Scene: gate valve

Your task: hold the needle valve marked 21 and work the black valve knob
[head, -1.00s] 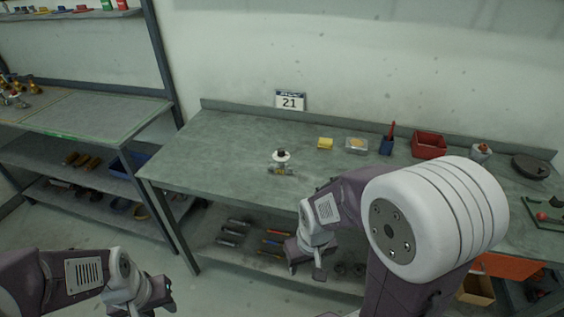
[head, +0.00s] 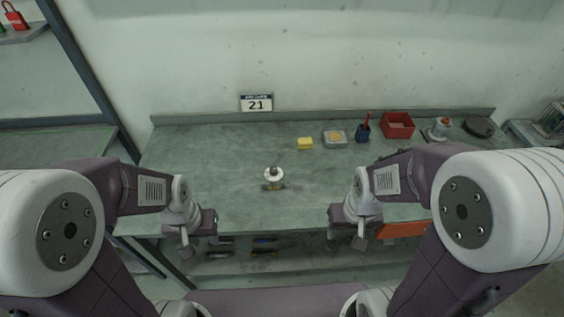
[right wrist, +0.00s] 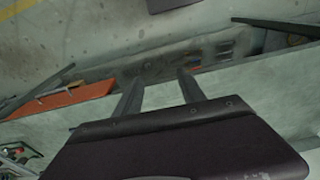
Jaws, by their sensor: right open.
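The needle valve (head: 273,184) stands on the bench in front of the sign marked 21 (head: 257,103). It has a white round upper part with a small dark knob (head: 274,168) on top and a brassy lower body. My left gripper (head: 186,254) is left of the valve and nearer to me, at the bench's front edge; its jaws are too small to judge. My right gripper (head: 359,243) is to the right of the valve, also at the front edge. In the right wrist view its two fingers (right wrist: 158,82) are apart with nothing between them. Neither gripper touches the valve.
The bench around the valve is clear. A lower shelf (head: 290,268) holds several tools.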

